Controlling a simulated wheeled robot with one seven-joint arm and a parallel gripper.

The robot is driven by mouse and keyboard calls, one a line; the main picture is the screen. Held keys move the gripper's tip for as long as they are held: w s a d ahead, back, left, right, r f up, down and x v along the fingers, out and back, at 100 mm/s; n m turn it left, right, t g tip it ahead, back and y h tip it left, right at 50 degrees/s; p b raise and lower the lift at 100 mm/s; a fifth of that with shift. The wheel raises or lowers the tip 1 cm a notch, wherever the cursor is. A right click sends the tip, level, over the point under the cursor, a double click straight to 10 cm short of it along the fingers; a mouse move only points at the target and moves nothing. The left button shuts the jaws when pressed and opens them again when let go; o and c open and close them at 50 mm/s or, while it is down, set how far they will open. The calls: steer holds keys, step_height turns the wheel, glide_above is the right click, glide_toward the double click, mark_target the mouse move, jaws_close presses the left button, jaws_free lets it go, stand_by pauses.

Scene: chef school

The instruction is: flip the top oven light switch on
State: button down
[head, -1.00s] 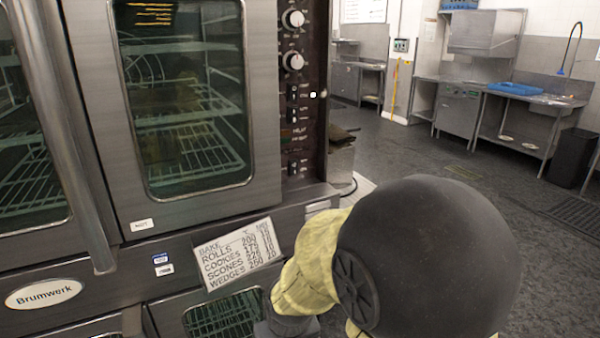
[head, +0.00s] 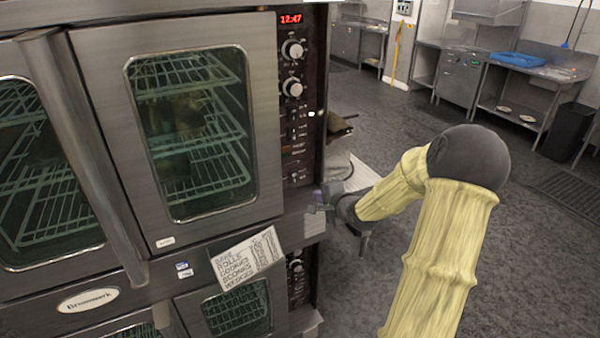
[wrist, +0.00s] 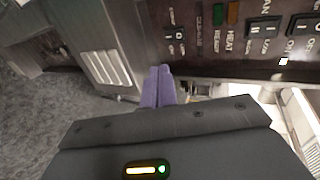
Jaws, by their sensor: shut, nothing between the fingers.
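The top oven's dark control panel (head: 299,75) runs down the right side of its glass doors. It carries two dials and several rocker switches. The lowest switch (head: 295,178) stands alone near the panel's bottom and also shows in the wrist view (wrist: 175,40); its label is too small to read, so I cannot tell if it is the light switch or how it is set. My gripper (head: 320,201) is just below and right of that switch. In the wrist view my purple fingers (wrist: 158,86) are shut together, empty, and point toward the panel's lower end, apparently not touching the switch.
The top oven door (head: 265,120) is closed. A recipe card (head: 247,258) is on the front below it. The bottom oven's control panel (head: 298,280) is under my gripper. A white surface (head: 365,173) lies behind my gripper. Open floor (head: 545,240) is to the right.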

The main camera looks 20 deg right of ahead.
mark_target(294, 178)
steer(key=shift+w, duration=0.15)
steer(key=p+x, duration=0.1)
steer(key=x, duration=0.3)
steer(key=p+x, duration=0.2)
steer(key=x, duration=0.3)
steer(key=r+p+x, duration=0.1)
steer(key=x, duration=0.3)
steer(key=shift+w+p, duration=0.3)
steer(key=shift+w, duration=0.1)
steer(key=shift+w+f, duration=0.1)
steer(key=shift+w, duration=0.05)
steer(key=shift+f, duration=0.1)
steer(key=shift+w+f+t+b, duration=0.15)
steer(key=shift+t+b, duration=0.15)
steer(key=shift+b, duration=0.5)
steer(key=shift+r+p, duration=0.75)
steer(key=shift+r, duration=0.35)
steer(key=shift+a+f, duration=0.1)
